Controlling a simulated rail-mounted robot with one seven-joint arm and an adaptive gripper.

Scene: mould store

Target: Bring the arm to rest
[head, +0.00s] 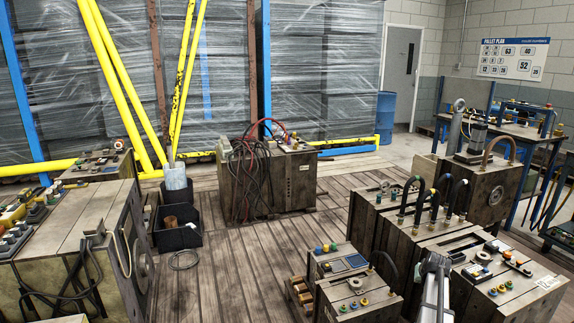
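A grey and dark metal part, apparently the end of my arm with my gripper (436,264), rises from the bottom edge of the head view, right of centre. It is in front of a group of wooden mould boxes (425,240). Its fingers are too small and unclear to show whether they are open or shut. I see nothing clearly held in it. Whether it touches the boxes behind it cannot be told. The rest of the arm is cut off by the bottom edge.
Wooden boxes with controls stand at left (75,235) and right. A box draped with cables (295,180) stands mid-floor, near black bins (178,238). Yellow poles (120,80) lean before wrapped stacks. A blue drum (385,112) and workbench (510,130) are behind. The plank floor (235,255) is clear centrally.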

